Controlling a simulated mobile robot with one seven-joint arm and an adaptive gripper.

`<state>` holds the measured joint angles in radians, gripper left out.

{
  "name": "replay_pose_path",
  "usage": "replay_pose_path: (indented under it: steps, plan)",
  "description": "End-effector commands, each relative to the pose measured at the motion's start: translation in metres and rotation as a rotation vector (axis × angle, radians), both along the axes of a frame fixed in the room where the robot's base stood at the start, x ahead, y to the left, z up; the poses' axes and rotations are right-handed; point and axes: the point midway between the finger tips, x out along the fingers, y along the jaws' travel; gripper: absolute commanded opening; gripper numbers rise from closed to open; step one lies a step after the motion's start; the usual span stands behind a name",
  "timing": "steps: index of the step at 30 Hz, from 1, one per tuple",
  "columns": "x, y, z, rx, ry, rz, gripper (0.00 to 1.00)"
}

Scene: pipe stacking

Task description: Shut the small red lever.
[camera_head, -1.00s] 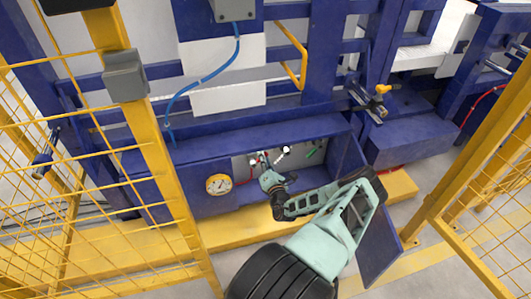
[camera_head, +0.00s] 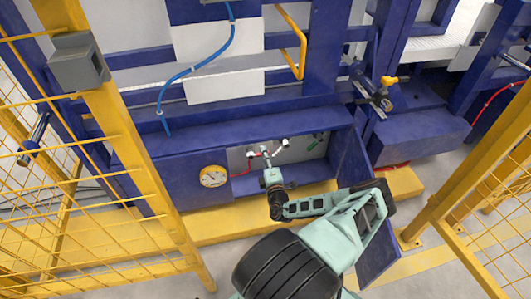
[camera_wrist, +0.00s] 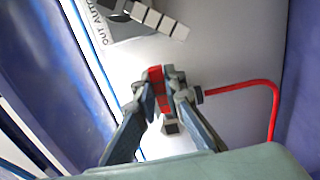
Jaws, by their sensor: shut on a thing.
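The small red lever (camera_wrist: 157,88) shows in the wrist view between the two fingers of my gripper (camera_wrist: 165,95). The fingers are shut on it, and they cover part of it. Dark fittings sit right beside it, one of them joined to a red hose (camera_wrist: 245,86). In the head view my gripper (camera_head: 266,158) reaches into the open blue cabinet (camera_head: 235,132), at the valves on its light back panel. The lever is too small there to tell its exact angle.
A round gauge (camera_head: 213,176) is on the cabinet front, left of the opening. The open cabinet door (camera_head: 352,170) stands to the right, close to my arm. A green handle (camera_head: 317,140) is inside at right. Yellow mesh fences (camera_head: 60,190) flank both sides.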

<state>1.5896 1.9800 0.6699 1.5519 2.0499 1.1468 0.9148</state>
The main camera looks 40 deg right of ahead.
Motion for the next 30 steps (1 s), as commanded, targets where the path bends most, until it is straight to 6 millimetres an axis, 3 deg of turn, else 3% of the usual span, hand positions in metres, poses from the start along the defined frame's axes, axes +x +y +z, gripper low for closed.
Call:
replay_pose_path:
  steps: [16, 17, 21, 30]
  plan:
    - [0.0004, 0.0043, -0.0027, 0.027, -0.010, 0.004, 0.00]
    - [0.0004, 0.0043, -0.0028, 0.027, -0.010, 0.004, 0.13]
    - [0.0004, 0.0034, -0.0023, 0.025, -0.010, 0.003, 0.28]
    - [0.0002, 0.0016, -0.0009, 0.017, -0.008, 0.001, 0.28]
